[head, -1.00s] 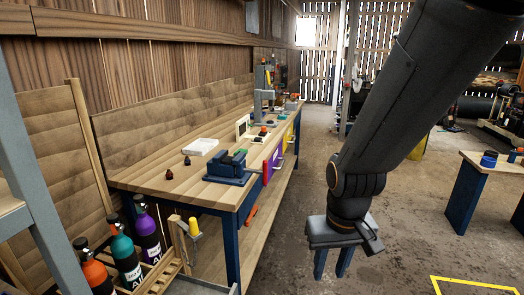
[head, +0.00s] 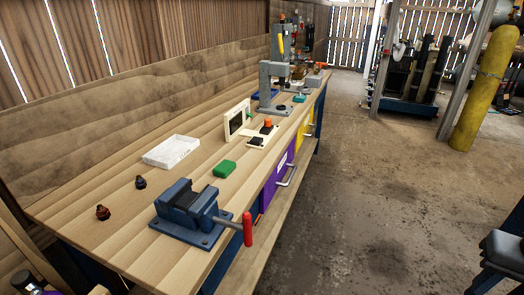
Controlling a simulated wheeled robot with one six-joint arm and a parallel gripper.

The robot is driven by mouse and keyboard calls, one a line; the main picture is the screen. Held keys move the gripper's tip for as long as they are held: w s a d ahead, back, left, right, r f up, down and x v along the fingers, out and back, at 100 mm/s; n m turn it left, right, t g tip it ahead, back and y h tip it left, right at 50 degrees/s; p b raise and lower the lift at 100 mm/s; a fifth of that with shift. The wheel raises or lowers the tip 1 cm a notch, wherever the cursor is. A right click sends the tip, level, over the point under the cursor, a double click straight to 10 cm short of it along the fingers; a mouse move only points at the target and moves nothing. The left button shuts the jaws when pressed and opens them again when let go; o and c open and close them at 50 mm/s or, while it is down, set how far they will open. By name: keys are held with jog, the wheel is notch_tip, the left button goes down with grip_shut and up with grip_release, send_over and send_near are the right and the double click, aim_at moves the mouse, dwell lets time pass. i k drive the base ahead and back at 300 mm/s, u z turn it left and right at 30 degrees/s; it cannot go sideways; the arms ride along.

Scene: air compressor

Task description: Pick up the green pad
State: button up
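The green pad (head: 224,169) lies flat on the wooden workbench (head: 110,221), behind the blue vise (head: 190,215) and right of the white tray. Nothing covers it in the head view. Of my arm, only a dark part shows at the lower right edge, over the floor and well apart from the pad. My gripper's fingers are not clearly seen in this view.
The white tray (head: 172,151) and two small dark fittings (head: 103,212) (head: 140,182) sit left of the pad. The vise's red handle (head: 247,229) sticks out past the bench's front edge. A grey press (head: 275,85) stands farther back. Open floor (head: 370,190) lies to the right.

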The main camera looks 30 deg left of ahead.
aim_at(225, 168)
jog(key=u, duration=0.25)
jog(key=i, duration=1)
jog(key=u, duration=1.3)
jog(key=i, duration=0.7)
jog(key=u, duration=0.65)
